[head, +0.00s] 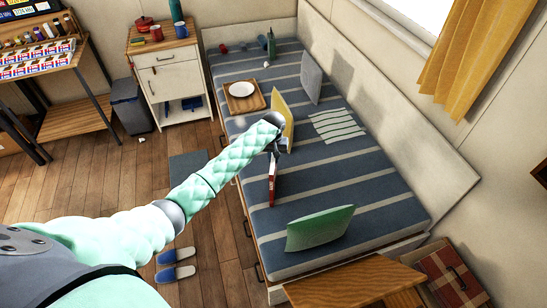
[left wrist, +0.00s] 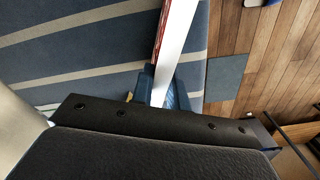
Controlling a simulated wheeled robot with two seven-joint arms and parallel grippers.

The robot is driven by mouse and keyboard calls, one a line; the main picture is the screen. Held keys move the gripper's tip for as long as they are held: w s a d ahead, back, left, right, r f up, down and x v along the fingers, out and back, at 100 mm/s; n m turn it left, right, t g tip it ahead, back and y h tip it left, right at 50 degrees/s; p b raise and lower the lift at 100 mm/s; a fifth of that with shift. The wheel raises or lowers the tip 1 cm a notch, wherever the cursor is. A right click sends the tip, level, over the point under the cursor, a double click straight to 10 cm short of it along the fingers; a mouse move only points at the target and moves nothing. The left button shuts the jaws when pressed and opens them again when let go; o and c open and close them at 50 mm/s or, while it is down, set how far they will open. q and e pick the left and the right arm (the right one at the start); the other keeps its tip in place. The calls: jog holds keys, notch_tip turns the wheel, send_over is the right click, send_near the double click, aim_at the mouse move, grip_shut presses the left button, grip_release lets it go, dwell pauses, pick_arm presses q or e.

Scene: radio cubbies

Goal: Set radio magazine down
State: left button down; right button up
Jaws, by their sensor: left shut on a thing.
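The radio magazine (head: 272,178) is red with a white edge and hangs upright below my left gripper (head: 273,150). The gripper is shut on it, over the near side of the striped bed (head: 345,188). In the left wrist view the magazine (left wrist: 176,40) is edge-on, its white side and a strip of red cover showing between my fingers (left wrist: 163,88). I cannot tell whether its lower edge touches the mattress. My right gripper is out of view.
On the bed are a yellow cushion (head: 283,112), a grey cushion (head: 311,78), a green cushion (head: 319,228), a striped cloth (head: 336,126), and a wooden tray (head: 236,106) with a white plate (head: 241,89). Bare mattress lies right of the magazine. Blue slippers (head: 174,274) are on the floor.

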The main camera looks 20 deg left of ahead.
pick_arm(q)
jog(key=c, duration=1.4)
grip_release()
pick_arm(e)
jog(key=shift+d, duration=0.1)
pick_arm(q)
jog(key=shift+o, duration=0.2)
